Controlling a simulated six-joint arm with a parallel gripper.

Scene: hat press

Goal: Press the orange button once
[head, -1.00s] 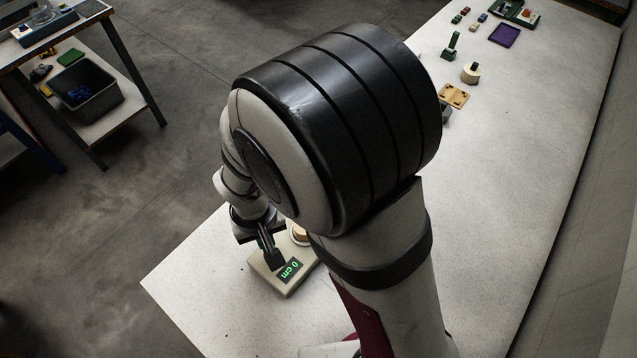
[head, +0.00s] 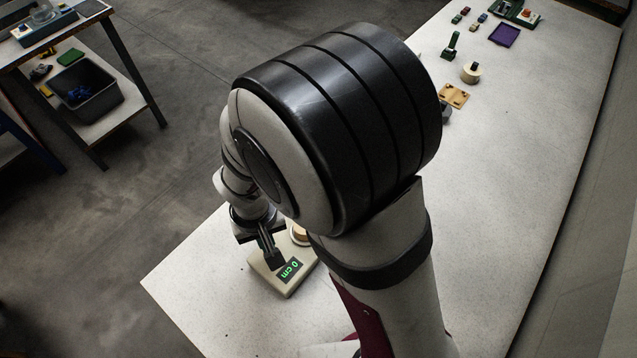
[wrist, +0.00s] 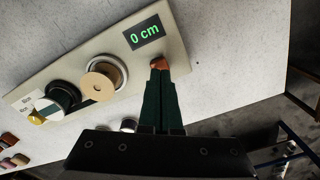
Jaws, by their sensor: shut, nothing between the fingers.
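The orange button (wrist: 160,62) shows in the wrist view just past my fingertips, at the edge of a beige panel (wrist: 75,76). A dark display (wrist: 145,33) beside it reads "0 cm" in green. My gripper (wrist: 159,72) is shut and empty. Its tips overlap the near side of the button in the wrist view; I cannot tell whether they touch it. In the head view my gripper (head: 277,264) is over the panel (head: 290,290), beside the display (head: 291,269), and the button is hidden there.
A wooden disc in a white ring (wrist: 104,75) and a black-and-white round part (wrist: 60,97) sit along the panel. The table edge lies close by. Small objects, including a purple tray (head: 504,35), stand at the table's far end. A side bench (head: 110,122) holds a black bin (head: 86,90).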

